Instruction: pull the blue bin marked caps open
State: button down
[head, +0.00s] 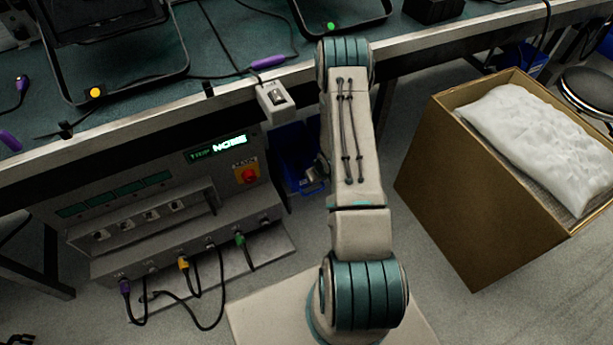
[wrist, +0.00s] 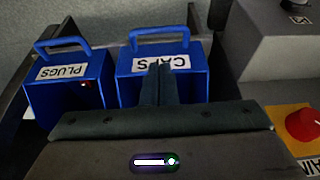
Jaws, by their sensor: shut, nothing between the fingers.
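The blue bin marked caps (wrist: 196,84) is right of centre in the wrist view. Its white label (wrist: 180,62) reads upside down, and a blue loop handle (wrist: 160,32) stands at its far edge. My gripper (wrist: 159,68) is shut and empty. Its fingers overlap the bin's front and cover part of the label; I cannot tell whether they touch it. The handle is clear of the fingers. In the head view, blue bin surfaces (head: 292,158) show under the bench, partly behind my arm; which bin they belong to is unclear.
A blue bin marked plugs (wrist: 68,88) stands just left of the caps bin. A grey test panel with a red button (wrist: 303,124) is close on the right. In the head view, a cardboard box (head: 465,185) stands right of my arm.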

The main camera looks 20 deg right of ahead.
jog(key=b+x, duration=0.3)
jog(key=x, duration=0.7)
jog(key=shift+a, duration=0.1)
